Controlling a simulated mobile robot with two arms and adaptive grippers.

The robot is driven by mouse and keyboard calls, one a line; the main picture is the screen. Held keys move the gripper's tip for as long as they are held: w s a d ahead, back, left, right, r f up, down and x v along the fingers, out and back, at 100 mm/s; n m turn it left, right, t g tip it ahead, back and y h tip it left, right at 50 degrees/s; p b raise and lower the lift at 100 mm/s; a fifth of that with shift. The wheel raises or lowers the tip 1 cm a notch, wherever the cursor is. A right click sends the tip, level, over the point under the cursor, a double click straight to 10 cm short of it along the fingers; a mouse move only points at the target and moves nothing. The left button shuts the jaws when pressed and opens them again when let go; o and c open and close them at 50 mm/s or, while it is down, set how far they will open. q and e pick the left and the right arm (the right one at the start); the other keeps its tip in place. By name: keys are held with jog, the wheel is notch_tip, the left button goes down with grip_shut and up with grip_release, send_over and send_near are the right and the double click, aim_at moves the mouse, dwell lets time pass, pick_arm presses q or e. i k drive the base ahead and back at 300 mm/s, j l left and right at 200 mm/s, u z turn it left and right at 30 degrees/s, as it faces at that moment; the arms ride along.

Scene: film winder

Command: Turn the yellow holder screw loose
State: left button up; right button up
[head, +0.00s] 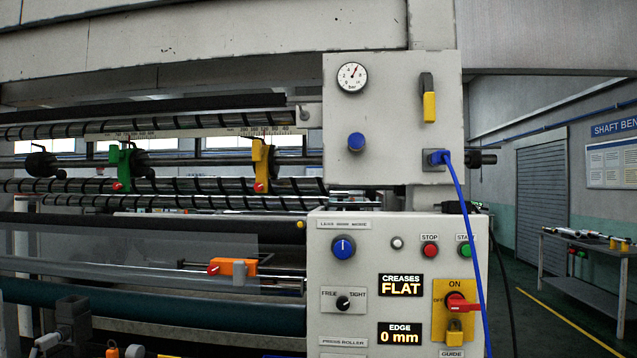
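The yellow holder (258,160) hangs on the scale bar at the upper middle, left of the grey machine housing. Its screw has a red knob (260,187) low on the holder, in front of a black spiral-striped roller. A dark round part sits just to the right of the holder. I cannot tell from this view how tight the screw is. Neither of my grippers can be made out in the head view, and nothing is seen touching the yellow holder or its screw.
A green holder (119,165) with a red knob hangs further left. An orange block (232,267) sits on a rod below. The control panel (380,300) stands to the right, with a blue cable (464,220) hanging before it. A side table (583,245) is far right.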

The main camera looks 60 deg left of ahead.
aim_at(257, 186)
jog(key=u, duration=2.15)
